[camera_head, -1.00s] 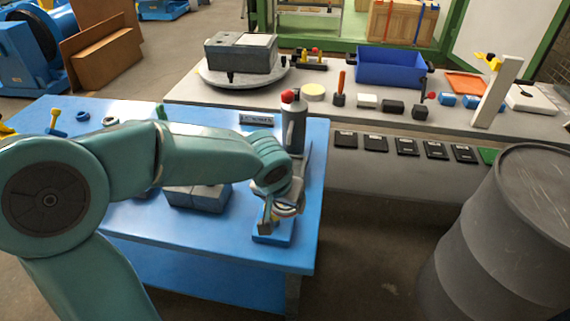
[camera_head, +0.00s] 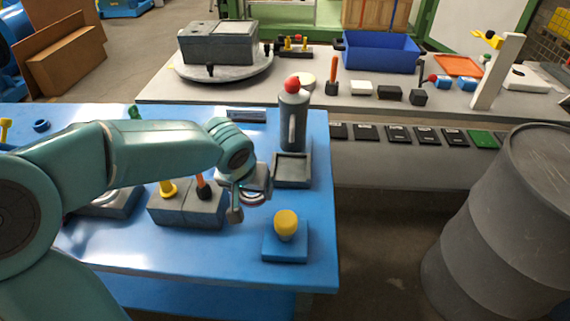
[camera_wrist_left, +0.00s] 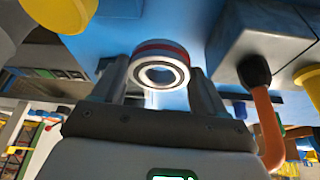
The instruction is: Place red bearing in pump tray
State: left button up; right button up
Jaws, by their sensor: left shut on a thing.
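The red bearing (camera_wrist_left: 160,66), a pale metal ring with a red band, sits between the fingers of my left gripper (camera_wrist_left: 158,82) in the left wrist view. In the head view my left gripper (camera_head: 247,200) holds the bearing above the blue table, left of the yellow-topped blue stand (camera_head: 286,250). A small dark square tray (camera_head: 292,185), apparently the pump tray, lies just right of and beyond the gripper. It looks empty, though its left edge is close behind the gripper. A grey pump-like cylinder (camera_head: 294,122) with a red ball on top stands behind it. My right gripper is not in view.
Grey blocks (camera_head: 187,212) with yellow and orange-handled pegs stand left of the gripper. A grey bench (camera_head: 350,100) behind carries a blue bin (camera_head: 378,60). A dark barrel (camera_head: 510,230) stands at right. The table front is clear.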

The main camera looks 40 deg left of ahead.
pick_arm(q)
jog(key=w+p, duration=0.1)
jog(key=w, duration=0.4)
jog(key=w+p, duration=0.2)
jog(key=w, duration=0.3)
jog(key=w+p, duration=0.2)
jog(key=w, duration=0.3)
jog(key=shift+w+a+r, duration=0.1)
jog(key=shift+w+r, duration=0.15)
jog(key=shift+r, duration=0.15)
jog(key=shift+w+a+f, duration=0.1)
jog(key=shift+w+a, duration=0.1)
jog(key=shift+w, duration=0.15)
jog(key=f, duration=0.3)
jog(key=shift+w+f+p, duration=0.2)
jog(key=shift+f+p, duration=0.1)
jog(key=shift+p, duration=0.05)
jog(key=shift+a, duration=0.1)
jog(key=shift+f, duration=0.1)
